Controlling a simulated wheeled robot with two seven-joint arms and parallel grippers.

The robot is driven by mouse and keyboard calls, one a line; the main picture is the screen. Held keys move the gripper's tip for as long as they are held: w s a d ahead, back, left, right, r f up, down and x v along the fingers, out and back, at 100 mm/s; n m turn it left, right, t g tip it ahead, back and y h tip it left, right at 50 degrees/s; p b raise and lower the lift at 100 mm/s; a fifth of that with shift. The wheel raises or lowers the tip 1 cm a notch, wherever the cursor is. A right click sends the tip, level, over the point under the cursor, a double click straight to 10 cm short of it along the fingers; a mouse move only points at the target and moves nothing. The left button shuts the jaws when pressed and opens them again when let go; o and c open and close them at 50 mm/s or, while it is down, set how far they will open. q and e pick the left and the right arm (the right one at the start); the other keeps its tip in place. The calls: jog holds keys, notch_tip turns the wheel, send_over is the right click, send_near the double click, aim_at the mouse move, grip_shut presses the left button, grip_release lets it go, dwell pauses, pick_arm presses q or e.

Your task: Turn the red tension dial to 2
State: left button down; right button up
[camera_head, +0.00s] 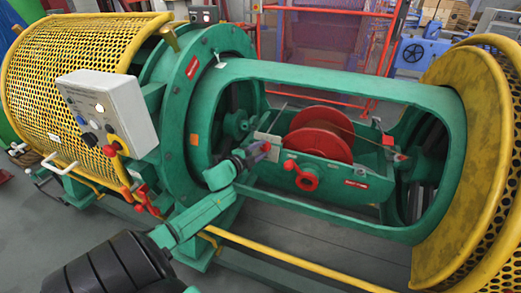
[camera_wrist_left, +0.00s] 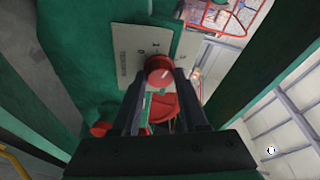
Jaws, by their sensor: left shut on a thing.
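The red tension dial (camera_wrist_left: 158,68) shows in the left wrist view as a round red knob with a short white line on its face. It stands in front of a pale scale plate (camera_wrist_left: 141,52) with small dark marks, too small to read surely. The plate's edge also shows in the head view (camera_head: 267,138), where the gripper mostly hides the dial. My left gripper (camera_wrist_left: 160,78) is shut on the dial, one dark finger on either side; in the head view it (camera_head: 262,151) reaches into the green frame. My right gripper is not in view.
A red reel (camera_head: 318,140) and a red handwheel (camera_head: 303,176) sit just right of my left gripper. The green tubular frame (camera_head: 340,78) surrounds the opening. A grey control box (camera_head: 108,108) stands at left, and a yellow rail (camera_head: 285,258) runs along the front.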

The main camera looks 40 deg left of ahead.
pick_arm(q)
jog(key=shift+c, duration=2.2)
grip_release()
jog(key=s+r+p, duration=0.1)
jog(key=s+r, duration=0.1)
jog(key=s, duration=1.2)
jog(key=shift+s+d+r+p, duration=0.15)
jog(key=shift+d+r+p, duration=0.15)
jog(key=shift+d, duration=0.15)
